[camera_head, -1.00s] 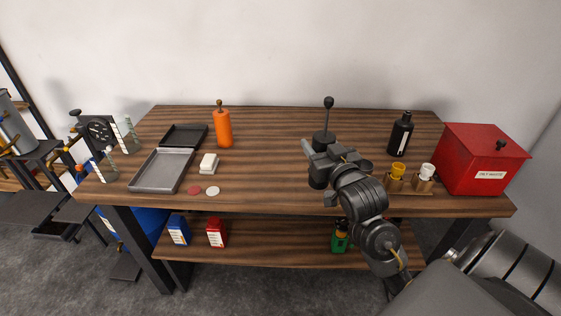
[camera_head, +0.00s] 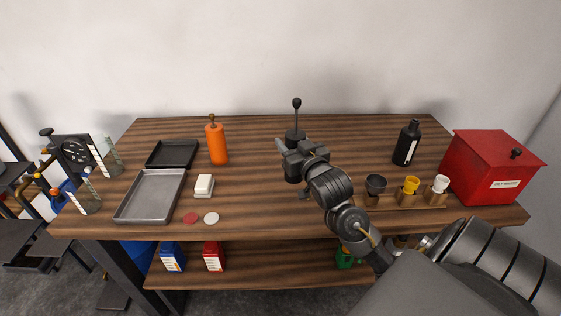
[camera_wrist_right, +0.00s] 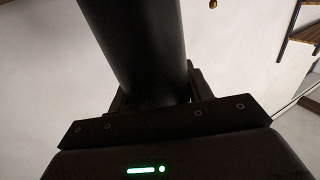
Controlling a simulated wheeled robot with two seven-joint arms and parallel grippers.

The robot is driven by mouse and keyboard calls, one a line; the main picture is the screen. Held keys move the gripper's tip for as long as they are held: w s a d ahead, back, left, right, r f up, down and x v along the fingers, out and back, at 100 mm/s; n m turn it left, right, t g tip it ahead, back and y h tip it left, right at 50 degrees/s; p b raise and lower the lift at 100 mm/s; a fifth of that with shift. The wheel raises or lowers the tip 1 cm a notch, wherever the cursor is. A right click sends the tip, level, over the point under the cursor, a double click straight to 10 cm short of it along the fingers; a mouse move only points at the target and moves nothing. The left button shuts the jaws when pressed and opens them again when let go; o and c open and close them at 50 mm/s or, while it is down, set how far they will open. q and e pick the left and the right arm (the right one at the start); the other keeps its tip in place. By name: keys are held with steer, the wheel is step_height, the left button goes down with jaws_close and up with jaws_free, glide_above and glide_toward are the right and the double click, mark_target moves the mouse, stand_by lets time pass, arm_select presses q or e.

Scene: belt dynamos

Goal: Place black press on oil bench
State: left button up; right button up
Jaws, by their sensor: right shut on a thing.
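The black press (camera_head: 294,134), a dark cylinder with a thin stem and round knob on top, is upright in my right gripper (camera_head: 291,158). That gripper is shut on it, and the arm hides its lower part. In the right wrist view the dark cylinder (camera_wrist_right: 135,45) rises between the jaws. The oil bench (camera_head: 262,222) is a brown wooden bench with dark legs and a lower shelf. The press appears in front of its middle; I cannot tell whether its base touches the top. My left gripper is not in view.
On the bench, an orange bottle (camera_head: 216,142), grey tray (camera_head: 150,197), and white block (camera_head: 204,186) stand left. A black bottle (camera_head: 406,143), small cups in a wooden holder (camera_head: 405,201), and red box (camera_head: 493,166) stand right. The back middle is clear.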

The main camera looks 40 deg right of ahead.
mark_target(300, 181)
steer(key=w+d+f+p, duration=0.2)
steer(key=w+d+f, duration=0.1)
steer(key=w+f, duration=0.6)
steer(key=shift+f, duration=0.8)
steer(key=shift+s+d+f, duration=0.1)
steer(key=o, duration=1.4)
steer(key=shift+f, duration=0.1)
steer(key=b+v, duration=0.1)
steer(key=v, duration=1)
steer(key=shift+b, duration=0.4)
steer(key=shift+s, duration=0.5)
